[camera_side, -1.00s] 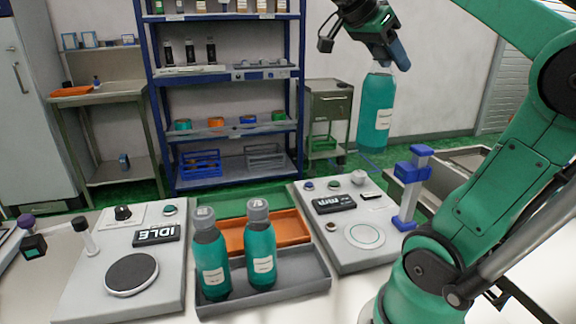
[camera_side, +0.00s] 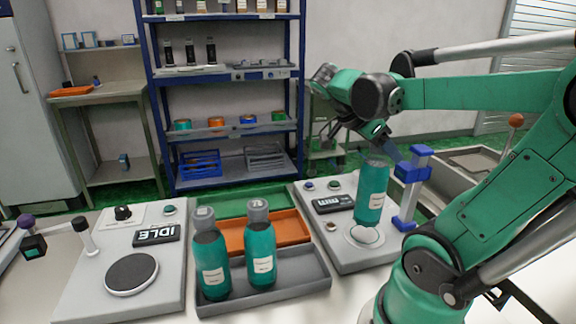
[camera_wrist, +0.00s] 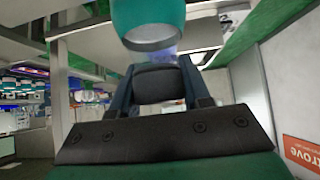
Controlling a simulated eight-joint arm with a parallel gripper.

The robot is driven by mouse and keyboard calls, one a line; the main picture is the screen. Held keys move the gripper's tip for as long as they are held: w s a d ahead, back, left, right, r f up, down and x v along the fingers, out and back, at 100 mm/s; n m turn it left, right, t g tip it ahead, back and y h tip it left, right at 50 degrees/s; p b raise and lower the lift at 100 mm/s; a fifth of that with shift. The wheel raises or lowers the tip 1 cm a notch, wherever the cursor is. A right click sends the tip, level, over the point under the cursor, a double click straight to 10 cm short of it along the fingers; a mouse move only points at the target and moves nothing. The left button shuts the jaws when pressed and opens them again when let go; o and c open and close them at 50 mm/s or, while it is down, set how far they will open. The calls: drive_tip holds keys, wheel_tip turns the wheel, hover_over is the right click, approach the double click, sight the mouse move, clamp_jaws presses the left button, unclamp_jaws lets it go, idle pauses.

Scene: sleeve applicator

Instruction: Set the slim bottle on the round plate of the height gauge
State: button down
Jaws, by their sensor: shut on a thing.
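The slim teal bottle with a white label (camera_side: 372,193) hangs close to upright from my gripper (camera_side: 384,146), leaning slightly in the side view. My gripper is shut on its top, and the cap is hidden. The height gauge (camera_side: 338,262) is a grey box with a display and a blue-topped post (camera_side: 411,178). Its round plate (camera_side: 364,236) lies directly below the bottle's base; I cannot tell whether they touch. In the wrist view the bottle's teal body (camera_wrist: 148,14) is at the top, beyond my gripper fingers (camera_wrist: 165,60).
Two more teal bottles with grey caps (camera_side: 211,258) (camera_side: 261,245) stand in a grey tray (camera_side: 303,284) left of the gauge. Orange (camera_side: 279,232) and green (camera_side: 250,203) trays lie behind. An IDLE-display device with a dark round pad (camera_side: 131,273) sits at the left.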

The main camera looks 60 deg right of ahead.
sight(383, 166)
drive_tip(key=shift+f, duration=1.85)
drive_tip(key=shift+c, duration=2.1)
unclamp_jaws()
drive_tip(key=v, duration=1.2)
